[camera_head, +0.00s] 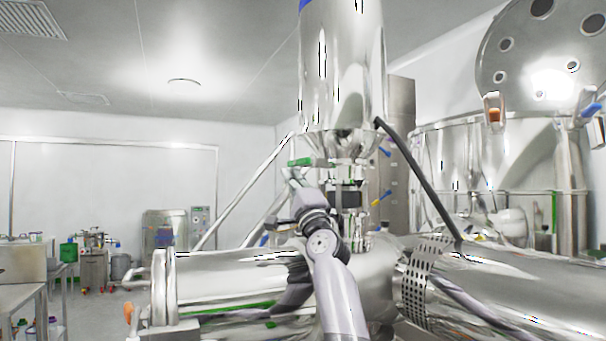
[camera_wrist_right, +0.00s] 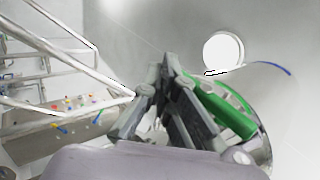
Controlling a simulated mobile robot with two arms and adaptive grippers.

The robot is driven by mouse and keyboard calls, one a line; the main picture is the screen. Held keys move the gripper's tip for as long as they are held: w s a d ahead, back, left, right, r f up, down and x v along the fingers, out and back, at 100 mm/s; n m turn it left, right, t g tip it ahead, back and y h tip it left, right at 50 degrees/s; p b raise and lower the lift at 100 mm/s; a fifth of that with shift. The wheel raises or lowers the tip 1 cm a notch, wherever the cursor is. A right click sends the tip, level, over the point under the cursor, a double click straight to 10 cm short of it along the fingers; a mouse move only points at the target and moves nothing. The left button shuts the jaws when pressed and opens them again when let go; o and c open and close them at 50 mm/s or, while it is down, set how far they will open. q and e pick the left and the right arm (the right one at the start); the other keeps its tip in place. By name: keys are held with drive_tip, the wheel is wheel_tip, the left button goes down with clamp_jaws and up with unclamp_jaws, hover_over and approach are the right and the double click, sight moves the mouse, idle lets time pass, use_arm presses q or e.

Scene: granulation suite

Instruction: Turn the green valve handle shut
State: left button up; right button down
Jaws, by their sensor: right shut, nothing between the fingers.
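The green valve handle (camera_head: 302,162) sits on the left side of the steel valve section below the tall vessel. In the right wrist view the handle (camera_wrist_right: 225,112) is a green bar just to the right of my right gripper (camera_wrist_right: 160,75). That gripper is shut and empty, its fingers beside the handle rather than around it. Whether a finger touches the handle I cannot tell. In the head view the right gripper (camera_head: 290,176) is just below and left of the handle, partly merged with the shiny steel behind. My left gripper is not in view.
The steel vessel (camera_head: 342,65) rises above the valve, with slanted struts on both sides. A big round vessel (camera_head: 465,150) stands at the right. Open floor shows at the far left.

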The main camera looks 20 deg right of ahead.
drive_tip(key=v, duration=1.2)
idle(0.3)
